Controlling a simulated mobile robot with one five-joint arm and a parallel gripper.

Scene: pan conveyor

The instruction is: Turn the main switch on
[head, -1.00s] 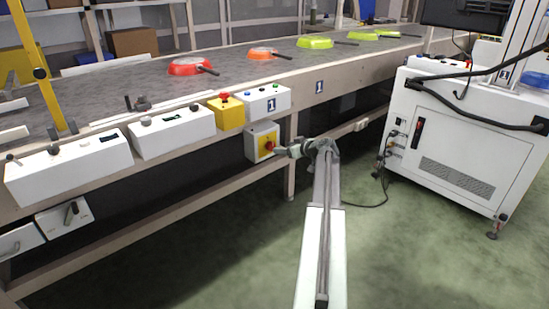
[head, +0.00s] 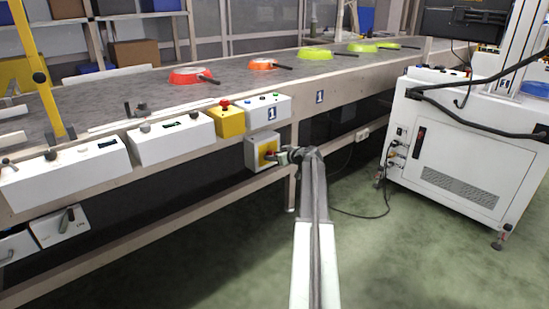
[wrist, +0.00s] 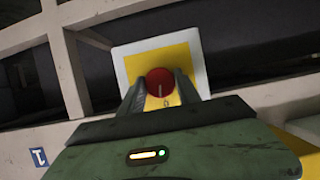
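The main switch is a red round knob (wrist: 160,80) on a yellow plate (wrist: 190,55) on a white box. In the head view the switch box (head: 258,153) hangs under the conveyor's front edge. A pale mark on the knob's face runs about upright in the wrist view. My gripper (wrist: 160,84) points at the box, with one dark finger on each side of the knob. The fingers are apart, and I cannot tell whether they touch it. In the head view my gripper (head: 282,157) is at the box's right side and partly hides the knob.
Above the box are a yellow emergency stop box (head: 229,122) and a white button panel (head: 264,112). A table leg (head: 291,190) stands close by the arm. Colored pans, such as a red pan (head: 188,76), lie on the conveyor (head: 150,88). A white cabinet (head: 455,150) stands right.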

